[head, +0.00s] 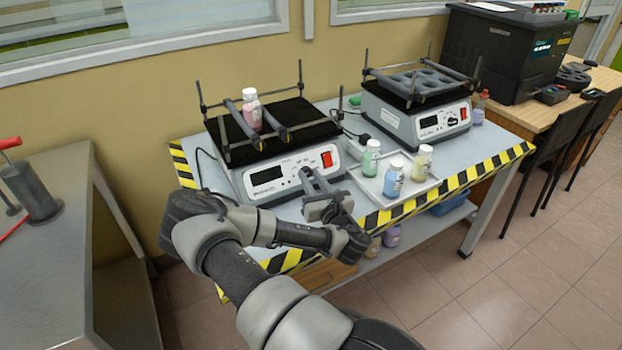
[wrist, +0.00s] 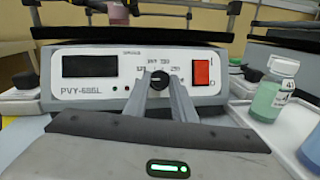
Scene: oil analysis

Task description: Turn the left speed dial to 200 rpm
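The left shaker's speed dial (wrist: 160,78) is a small black knob on the white front panel, with printed numbers around its top. The left shaker (head: 263,178) stands on the bench with a dark, blank display (wrist: 90,66) and a red power switch (wrist: 201,72). My gripper (wrist: 160,84) points at the panel, its two grey fingers apart and their tips on either side of the dial. I cannot tell whether the tips touch it. In the head view, my gripper (head: 313,178) is at the panel and hides the dial.
A pink-capped-white bottle (head: 252,110) stands on the left shaker's platform. A tray (head: 408,191) with several bottles lies just right of the shaker. A second shaker (head: 415,125) stands farther right. Striped tape (head: 440,192) marks the bench's front edge.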

